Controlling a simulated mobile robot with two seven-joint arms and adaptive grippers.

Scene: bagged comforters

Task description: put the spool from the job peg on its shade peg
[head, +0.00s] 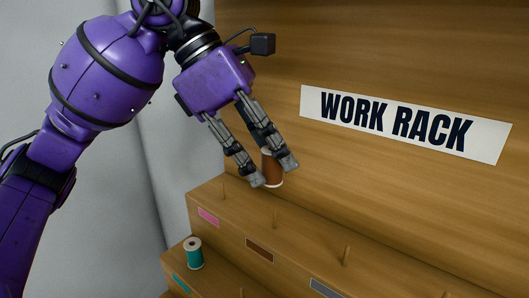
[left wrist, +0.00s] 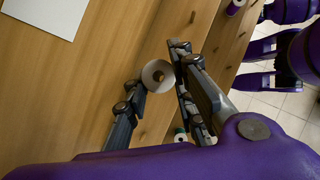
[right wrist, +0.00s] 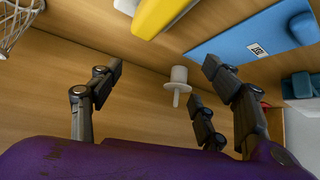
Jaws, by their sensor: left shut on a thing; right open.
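My left gripper (head: 273,172) is shut on a brown spool (head: 271,167) with a pale flange, held upright above the stepped rack. In the left wrist view the spool (left wrist: 150,72) shows end-on, its hole visible, between the fingers. In the head view a bare peg (head: 275,218) stands below the spool, behind a brown label (head: 259,250). The spool is apart from that peg; exact alignment is hard to tell. My right gripper (right wrist: 160,90) is open and empty, near a white stepped cylinder (right wrist: 179,76) on a wooden surface.
Bare pegs stand by the pink label (head: 208,217) and grey label (head: 324,289). A teal spool (head: 193,254) sits on the lower step. A WORK RACK sign (head: 400,122) is on the back panel. The right wrist view shows a wire basket (right wrist: 18,22), a yellow object (right wrist: 160,14) and a blue mat (right wrist: 245,38).

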